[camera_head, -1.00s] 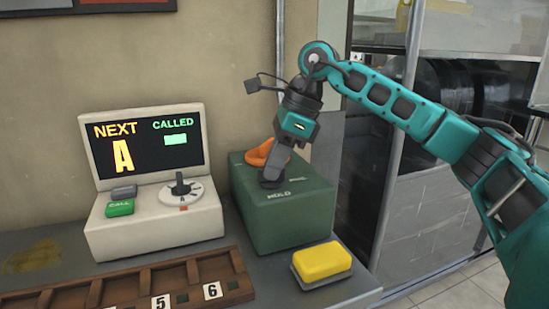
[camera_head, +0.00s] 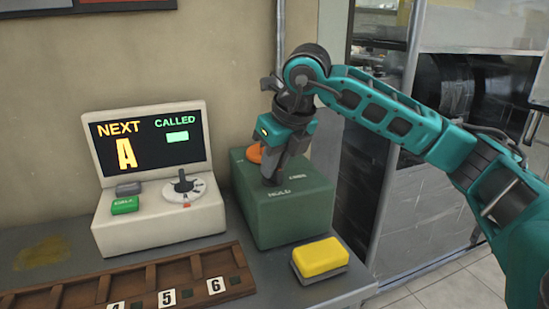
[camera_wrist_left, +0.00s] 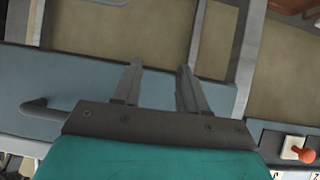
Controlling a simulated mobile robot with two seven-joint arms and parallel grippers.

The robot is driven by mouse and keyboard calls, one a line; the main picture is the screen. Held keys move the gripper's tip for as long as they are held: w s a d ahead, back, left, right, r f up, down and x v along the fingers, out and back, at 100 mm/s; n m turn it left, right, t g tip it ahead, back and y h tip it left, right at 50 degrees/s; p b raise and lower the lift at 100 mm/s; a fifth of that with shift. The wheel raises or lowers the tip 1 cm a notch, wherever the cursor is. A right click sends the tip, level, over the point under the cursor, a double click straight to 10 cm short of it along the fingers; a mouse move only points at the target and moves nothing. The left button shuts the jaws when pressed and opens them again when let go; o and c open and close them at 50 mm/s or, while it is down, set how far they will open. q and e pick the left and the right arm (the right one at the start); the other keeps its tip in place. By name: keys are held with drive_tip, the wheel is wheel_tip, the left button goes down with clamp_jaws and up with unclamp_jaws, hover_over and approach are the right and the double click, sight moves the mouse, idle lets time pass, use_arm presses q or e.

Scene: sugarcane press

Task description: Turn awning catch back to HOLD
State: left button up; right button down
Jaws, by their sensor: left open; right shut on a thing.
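The awning catch (camera_head: 254,153) is an orange piece on top of the green box (camera_head: 290,222), mostly hidden behind my right gripper (camera_head: 272,178). That gripper points down over the box top and is shut on the catch. A HOLD label (camera_head: 280,192) shows near the box's front edge, and a second label (camera_head: 297,176), too blurred to read, lies to the right. The catch's exact heading is hidden by the fingers. My left gripper (camera_wrist_left: 158,82) is open and empty in the left wrist view, over a blue-grey surface.
A white call console (camera_head: 160,225) with a screen and a dial stands left of the box. A yellow block (camera_head: 320,257) sits in front of the box, near the counter edge. A brown rack (camera_head: 185,268) with numbered tiles lies in front. The wall is close behind.

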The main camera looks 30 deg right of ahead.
drive_tip(key=shift+s+a+f+m+h, duration=0.15)
drive_tip(key=shift+m+h, duration=0.2)
drive_tip(key=shift+m, duration=0.6)
drive_tip(key=shift+f+m+h, duration=0.15)
drive_tip(key=shift+m+h, duration=0.2)
drive_tip(key=shift+m, duration=0.6)
drive_tip(key=shift+p, duration=0.3)
drive_tip(key=c, duration=1.1)
unclamp_jaws()
drive_tip(key=shift+c, duration=0.2)
drive_tip(key=shift+r, duration=0.15)
